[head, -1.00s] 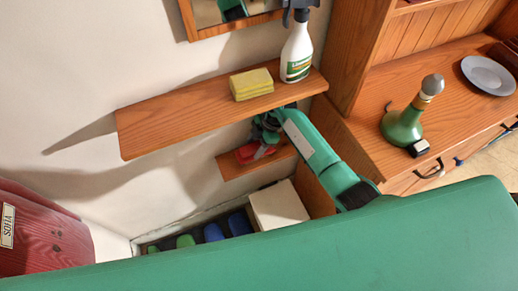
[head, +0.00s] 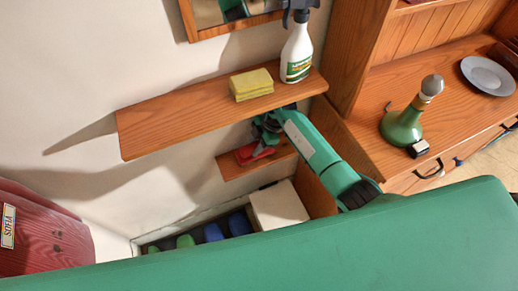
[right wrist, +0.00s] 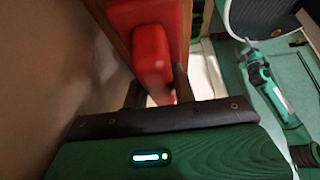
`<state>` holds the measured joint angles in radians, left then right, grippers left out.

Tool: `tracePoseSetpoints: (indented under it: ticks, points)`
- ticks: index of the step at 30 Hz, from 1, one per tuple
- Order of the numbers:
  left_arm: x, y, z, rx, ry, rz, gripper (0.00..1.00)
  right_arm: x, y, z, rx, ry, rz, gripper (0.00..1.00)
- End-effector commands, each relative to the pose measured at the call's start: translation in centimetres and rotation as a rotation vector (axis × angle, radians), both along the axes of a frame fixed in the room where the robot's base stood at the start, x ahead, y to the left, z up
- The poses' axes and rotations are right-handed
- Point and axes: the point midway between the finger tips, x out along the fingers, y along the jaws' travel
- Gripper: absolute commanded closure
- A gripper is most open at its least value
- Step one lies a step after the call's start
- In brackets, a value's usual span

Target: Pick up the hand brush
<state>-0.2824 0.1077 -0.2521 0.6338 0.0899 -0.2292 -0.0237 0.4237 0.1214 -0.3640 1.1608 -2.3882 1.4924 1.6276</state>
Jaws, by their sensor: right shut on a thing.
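The red hand brush (head: 250,154) lies on the small lower wooden shelf in the head view, partly hidden by my right gripper (head: 262,143). In the right wrist view, the brush's red body (right wrist: 150,50) reaches down between the two dark fingers of my right gripper (right wrist: 155,92), which is shut on it. Its bristles cannot be made out.
The upper shelf (head: 180,118) hangs just above my right gripper, with yellow sponges (head: 252,84) and a spray bottle (head: 297,52) on it. The small lower shelf (head: 232,170) meets the wall. A white box (head: 278,206) stands below. A cabinet with a green bottle (head: 403,128) is at right.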

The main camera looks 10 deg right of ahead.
Motion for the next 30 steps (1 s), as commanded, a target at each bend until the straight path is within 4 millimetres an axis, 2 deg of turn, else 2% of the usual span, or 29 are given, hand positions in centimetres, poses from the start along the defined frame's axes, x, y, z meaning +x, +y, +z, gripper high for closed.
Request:
tracePoseSetpoints:
  ticks: [8, 14, 23, 24, 30]
  points:
    - [0.0, 0.0, -0.1, 0.000, 0.000, 0.000, 0.39, 0.0, 0.1, 0.3, 0.002, -0.001, -0.001, 0.98]
    - [0.4, -0.1, -0.4, -0.001, -0.004, 0.000, 0.39, -0.3, 0.1, 1.3, -0.001, -0.004, 0.002, 0.98]
    - [1.0, -0.2, -0.6, -0.002, -0.007, 0.001, 0.39, -0.3, 0.1, 7.9, -0.001, -0.006, 0.002, 0.98]
    - [1.1, -0.2, -0.6, -0.002, -0.008, 0.001, 0.39, -1.5, 0.4, 7.4, 0.000, 0.000, 0.004, 0.98]
    - [1.5, -0.2, -0.7, -0.003, -0.011, 0.002, 0.39, -5.3, 1.6, 7.4, 0.000, 0.000, 0.002, 0.98]
